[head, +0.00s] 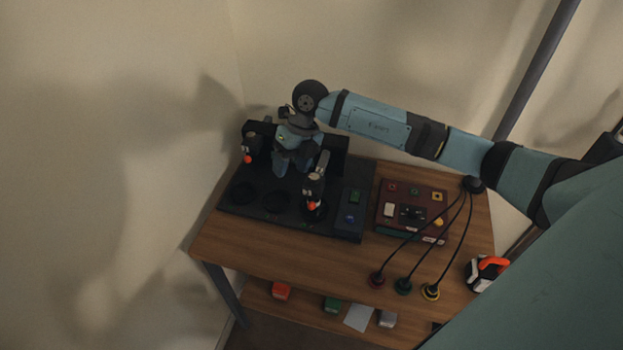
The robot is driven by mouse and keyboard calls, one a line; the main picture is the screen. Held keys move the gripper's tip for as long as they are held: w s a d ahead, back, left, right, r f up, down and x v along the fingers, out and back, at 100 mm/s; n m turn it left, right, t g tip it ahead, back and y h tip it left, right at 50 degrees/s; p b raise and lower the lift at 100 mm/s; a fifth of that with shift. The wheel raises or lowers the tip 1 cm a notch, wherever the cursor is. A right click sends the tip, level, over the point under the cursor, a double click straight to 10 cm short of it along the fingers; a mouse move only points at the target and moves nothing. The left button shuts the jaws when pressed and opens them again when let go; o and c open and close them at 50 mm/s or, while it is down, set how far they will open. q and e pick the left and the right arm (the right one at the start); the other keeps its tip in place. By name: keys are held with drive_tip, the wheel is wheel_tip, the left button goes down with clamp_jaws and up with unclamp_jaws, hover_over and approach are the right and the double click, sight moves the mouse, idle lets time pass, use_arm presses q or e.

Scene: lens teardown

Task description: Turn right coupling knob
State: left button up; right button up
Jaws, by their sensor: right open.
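A black fixture (228,205) stands on the wooden table, with dark round seats along its front. An upright dark cylindrical piece with an orange mark, which looks like the right coupling knob (313,190), stands at the fixture's right side. A similar dark piece with an orange mark (249,150) is at its left end. My right gripper (293,170) points down over the middle of the fixture, between these two pieces and closer to the right one. It is open, and nothing shows between its fingers. Whether it touches the right piece is unclear. My left gripper is out of view.
Small green and blue buttons (354,197) sit at the fixture's right end. The table's front left (235,245) is clear.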

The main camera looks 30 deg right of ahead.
sight(314, 176)
drive_tip(key=w+d+r+m+h, duration=0.15)
drive_tip(key=d+r+h, duration=0.25)
drive_tip(key=d, duration=0.4)
drive_tip(key=shift+t, duration=0.3)
drive_tip(key=f, duration=0.4)
drive_tip(key=f+p, duration=0.1)
drive_tip(key=f, duration=0.3)
drive_tip(key=w+f+p, duration=0.1)
drive_tip(key=f, duration=0.4)
drive_tip(key=shift+f, duration=0.6)
drive_tip(key=c, duration=0.9)
